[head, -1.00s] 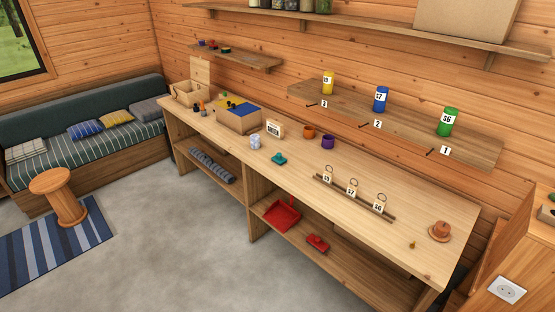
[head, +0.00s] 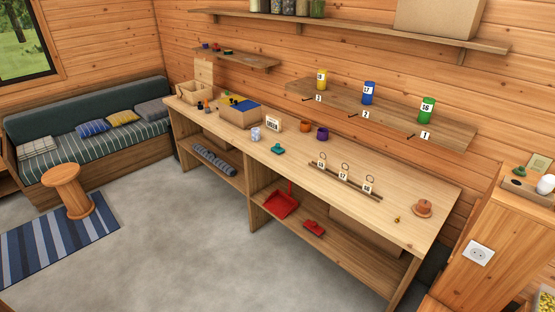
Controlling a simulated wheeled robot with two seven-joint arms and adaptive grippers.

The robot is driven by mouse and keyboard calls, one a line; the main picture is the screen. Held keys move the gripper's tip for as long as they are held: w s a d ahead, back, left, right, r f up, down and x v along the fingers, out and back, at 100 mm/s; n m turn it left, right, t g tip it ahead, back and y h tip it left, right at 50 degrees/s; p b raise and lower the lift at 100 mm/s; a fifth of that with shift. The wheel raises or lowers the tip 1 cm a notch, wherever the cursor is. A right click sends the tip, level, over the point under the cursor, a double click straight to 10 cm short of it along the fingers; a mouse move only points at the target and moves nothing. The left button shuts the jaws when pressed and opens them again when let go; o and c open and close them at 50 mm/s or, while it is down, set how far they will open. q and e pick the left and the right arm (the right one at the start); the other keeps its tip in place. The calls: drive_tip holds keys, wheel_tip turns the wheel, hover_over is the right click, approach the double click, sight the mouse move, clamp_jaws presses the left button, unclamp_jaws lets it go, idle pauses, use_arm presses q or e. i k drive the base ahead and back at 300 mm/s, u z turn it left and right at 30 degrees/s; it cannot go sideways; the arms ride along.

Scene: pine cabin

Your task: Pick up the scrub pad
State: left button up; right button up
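I cannot tell for sure which thing is the scrub pad. A small teal thing with a raised top (head: 278,150) lies on the long wooden workbench (head: 370,217), in front of the orange and purple cups. A small green thing (head: 519,171) sits on top of the wooden cabinet at the far right, by a tray (head: 526,193) with a white round thing. Neither of my grippers is in view.
A red dustpan (head: 283,201) and a red brush (head: 314,228) lie on the bench's lower shelf. A rail with tagged rings (head: 346,181) stands on the bench. A round stool (head: 67,190) and striped rug are left. Grey floor (head: 190,250) in front is clear.

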sight(276, 149)
drive_tip(key=u, duration=0.75)
drive_tip(key=i, duration=1.9)
drive_tip(key=z, duration=0.7)
drive_tip(key=i, duration=0.8)
drive_tip(key=z, duration=0.95)
